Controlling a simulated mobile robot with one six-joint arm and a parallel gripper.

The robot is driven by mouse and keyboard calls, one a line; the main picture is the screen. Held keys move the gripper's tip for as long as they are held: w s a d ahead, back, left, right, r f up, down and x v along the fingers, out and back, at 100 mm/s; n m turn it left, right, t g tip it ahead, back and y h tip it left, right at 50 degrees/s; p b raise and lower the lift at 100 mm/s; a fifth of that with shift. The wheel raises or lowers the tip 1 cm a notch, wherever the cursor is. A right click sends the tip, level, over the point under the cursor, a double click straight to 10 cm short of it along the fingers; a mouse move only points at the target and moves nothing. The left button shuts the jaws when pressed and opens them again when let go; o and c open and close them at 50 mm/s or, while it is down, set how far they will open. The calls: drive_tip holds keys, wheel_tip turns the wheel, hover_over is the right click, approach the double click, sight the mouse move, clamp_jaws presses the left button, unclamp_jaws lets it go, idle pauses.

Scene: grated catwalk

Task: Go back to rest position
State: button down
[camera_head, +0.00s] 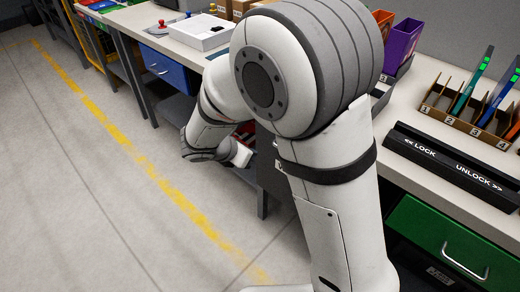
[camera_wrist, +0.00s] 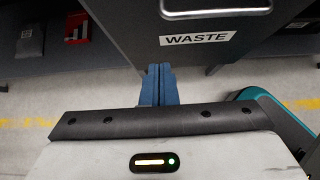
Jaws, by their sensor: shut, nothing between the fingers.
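My gripper (camera_wrist: 158,72) shows in the wrist view as two blue fingers pressed together with nothing between them. It points toward the front of a grey unit (camera_wrist: 200,60) with a label reading WASTE and a metal handle. The fingertips overlap the lower edge of this unit in the picture; I cannot tell whether they touch it. In the head view my arm bends down in front of the bench, and its wrist end is low beside the bench front. The fingers cannot be made out there.
The white bench (camera_head: 405,105) carries a lock/unlock bar (camera_head: 455,165), a slotted rack (camera_head: 465,122) and a purple bin (camera_head: 401,45). Below are a green drawer (camera_head: 450,240) and a blue drawer (camera_head: 168,70). The floor (camera_head: 70,190) left of the arm is clear, with a yellow line.

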drive_tip(key=s+d+r+m+g+y+p, duration=0.2)
drive_tip(key=s+d+r+m+p, duration=0.5)
drive_tip(key=r+m, duration=0.5)
drive_tip(key=s+d+r+m+g+y+p, duration=0.1)
drive_tip(key=s+d+r+m+y+p, duration=0.3)
drive_tip(key=s+d+r+m+p, duration=0.3)
drive_tip(key=s+d+r+m, duration=0.3)
drive_tip(key=r+m, duration=0.3)
drive_tip(key=m, duration=0.2)
drive_tip(key=shift+s+g, duration=0.4)
drive_tip(key=shift+s, duration=0.2)
